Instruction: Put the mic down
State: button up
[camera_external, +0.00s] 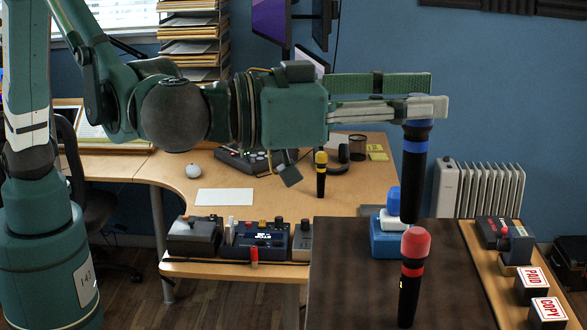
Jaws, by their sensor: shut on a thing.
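My gripper (420,108) is shut on a black microphone (415,175) with a blue band and holds it upright, gripped at its top end. The mic's lower end is above the dark table top (350,275); the gap beneath it is hard to judge. A second black mic (409,290) with a red head and red band stands upright on the dark table, in front of the held one.
A blue box with a blue-topped piece (385,238) stands just left of the held mic. Stamps marked PAID (531,285) and COPY (548,312) sit on the right shelf. The dark table's left part is clear.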

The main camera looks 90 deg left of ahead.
jog(key=s+d+h, duration=0.2)
jog(key=s+d, duration=0.2)
jog(key=d, duration=0.3)
notch_tip(320, 180, down, 11)
jog(key=shift+a+m, duration=0.4)
jog(key=shift+a, duration=0.05)
notch_tip(320, 180, down, 6)
jog(key=shift+f, duration=0.25)
dwell(0.3)
jog(key=shift+f, duration=1.95)
jog(key=o, duration=1.3)
